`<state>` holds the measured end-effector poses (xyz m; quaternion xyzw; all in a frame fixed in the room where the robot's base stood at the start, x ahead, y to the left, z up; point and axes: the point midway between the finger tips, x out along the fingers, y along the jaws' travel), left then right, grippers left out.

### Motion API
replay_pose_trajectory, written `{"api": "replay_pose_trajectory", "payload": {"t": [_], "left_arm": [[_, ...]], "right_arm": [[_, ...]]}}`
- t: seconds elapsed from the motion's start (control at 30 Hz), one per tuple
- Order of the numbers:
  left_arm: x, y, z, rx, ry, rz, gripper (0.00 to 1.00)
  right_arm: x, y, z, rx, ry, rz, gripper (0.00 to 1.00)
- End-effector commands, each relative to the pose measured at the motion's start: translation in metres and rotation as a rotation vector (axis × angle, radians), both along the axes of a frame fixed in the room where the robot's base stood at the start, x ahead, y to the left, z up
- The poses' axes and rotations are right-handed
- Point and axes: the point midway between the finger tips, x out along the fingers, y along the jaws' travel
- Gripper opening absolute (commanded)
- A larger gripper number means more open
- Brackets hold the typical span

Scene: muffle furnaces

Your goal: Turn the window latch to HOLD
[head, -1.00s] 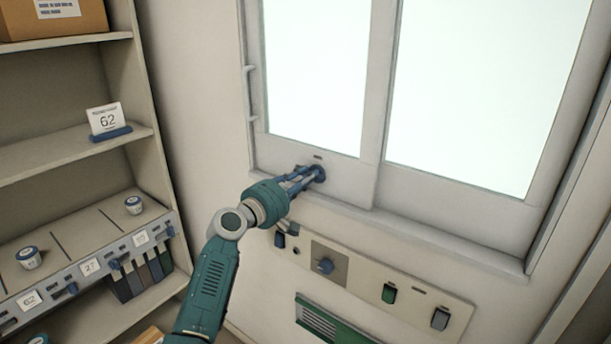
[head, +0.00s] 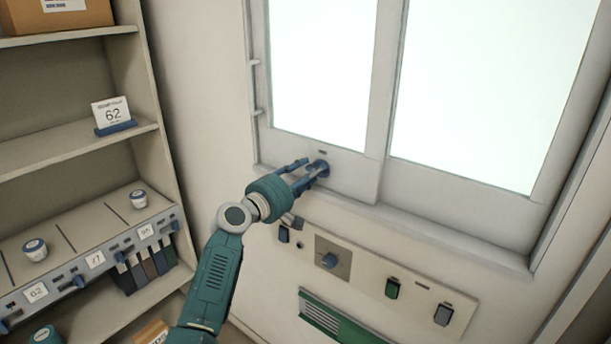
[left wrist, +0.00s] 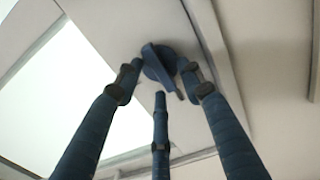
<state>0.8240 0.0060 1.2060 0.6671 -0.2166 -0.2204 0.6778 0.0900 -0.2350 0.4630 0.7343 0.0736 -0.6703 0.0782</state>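The window latch (head: 319,168) is a round blue knob with a raised bar, low on the white frame of the left window pane. In the left wrist view the latch (left wrist: 158,62) shows its bar lying aslant, from upper left to lower right. My left gripper (head: 306,171) is at the latch with its blue fingers spread. In the left wrist view the fingers of the left gripper (left wrist: 161,75) are apart around the latch, and I cannot tell whether any touches it. Any HOLD marking is too small to read. My right gripper is not in view.
A wall panel (head: 361,266) with a blue knob and switches sits below the sill. A green vent (head: 335,322) is lower. A shelf unit (head: 75,155) with a "62" card, small jars and a box stands at left. The wall between shelf and window is clear.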

Motion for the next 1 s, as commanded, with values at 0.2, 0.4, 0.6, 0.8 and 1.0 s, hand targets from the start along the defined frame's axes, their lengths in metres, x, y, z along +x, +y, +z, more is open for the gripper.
{"api": "replay_pose_trajectory", "payload": {"t": [0.2, 0.4, 0.6, 0.8, 1.0], "left_arm": [[-0.016, 0.013, -0.001, 0.001, -0.001, 0.001, 0.39], [-0.049, 0.036, -0.002, 0.004, 0.0, 0.002, 0.39], [-0.08, 0.059, -0.002, 0.002, 0.002, 0.002, 0.39], [-0.095, 0.069, -0.001, 0.0, 0.002, 0.0, 0.39], [-0.097, 0.071, -0.001, 0.0, 0.003, 0.0, 0.39]], "right_arm": [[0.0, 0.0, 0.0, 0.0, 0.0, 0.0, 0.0], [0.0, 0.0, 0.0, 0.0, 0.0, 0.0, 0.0], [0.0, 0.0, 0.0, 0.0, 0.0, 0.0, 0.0], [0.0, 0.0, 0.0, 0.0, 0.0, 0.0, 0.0], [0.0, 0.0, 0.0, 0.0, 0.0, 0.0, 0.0]]}}
